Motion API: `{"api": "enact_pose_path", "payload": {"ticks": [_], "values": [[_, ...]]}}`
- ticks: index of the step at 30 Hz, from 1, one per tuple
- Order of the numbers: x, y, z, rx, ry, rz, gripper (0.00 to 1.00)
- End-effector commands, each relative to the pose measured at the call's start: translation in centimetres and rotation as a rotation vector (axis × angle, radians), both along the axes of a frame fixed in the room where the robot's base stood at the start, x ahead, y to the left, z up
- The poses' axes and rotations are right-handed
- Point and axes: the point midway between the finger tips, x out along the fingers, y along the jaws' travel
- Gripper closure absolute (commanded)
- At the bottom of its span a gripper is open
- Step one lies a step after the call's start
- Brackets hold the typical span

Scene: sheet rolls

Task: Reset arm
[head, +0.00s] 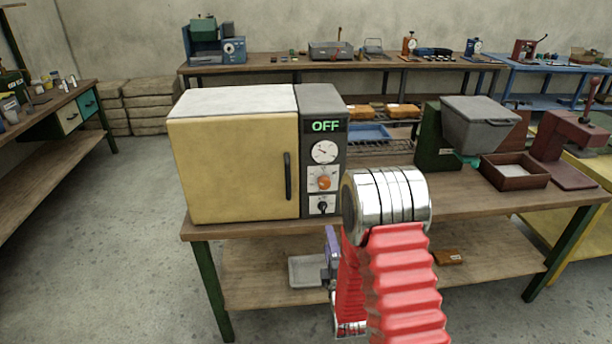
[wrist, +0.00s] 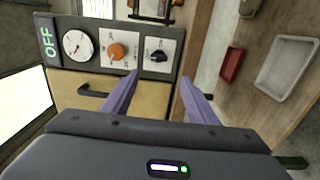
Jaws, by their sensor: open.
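My arm rises red and silver in the right middle of the head view, in front of the bench. My gripper (wrist: 160,100) shows in the wrist view with its two purple fingers apart and nothing between them. In the head view part of a purple finger (head: 331,250) shows low, just left of my arm, below the bench top; the rest is hidden. The yellow oven (head: 235,165) stands on the bench with its door shut and its display (head: 325,126) reading OFF. In the wrist view the oven's control panel (wrist: 92,47) appears turned sideways, beyond the fingers.
The wooden bench (head: 465,205) lies beyond my arm, with its lower shelf (head: 255,290) holding a grey tray (head: 306,271). A grey-lidded green machine (head: 475,125), a dark red box (head: 514,170) and a red press (head: 570,145) stand to the right. The floor at left (head: 110,230) is clear.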

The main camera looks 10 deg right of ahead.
Motion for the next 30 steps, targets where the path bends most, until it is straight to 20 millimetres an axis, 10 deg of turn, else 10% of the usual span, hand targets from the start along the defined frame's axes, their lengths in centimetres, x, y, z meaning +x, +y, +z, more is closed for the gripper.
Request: {"api": "enact_pose_path", "payload": {"ticks": [5, 18, 30], "values": [[0.0, 0.0, -0.6, 0.056, 0.022, -0.001, 0.47], [-3.8, 0.0, -11.8, 0.439, 0.51, -0.116, 0.47], [-9.2, 0.0, -12.7, 0.734, 0.842, -0.346, 0.47]]}}
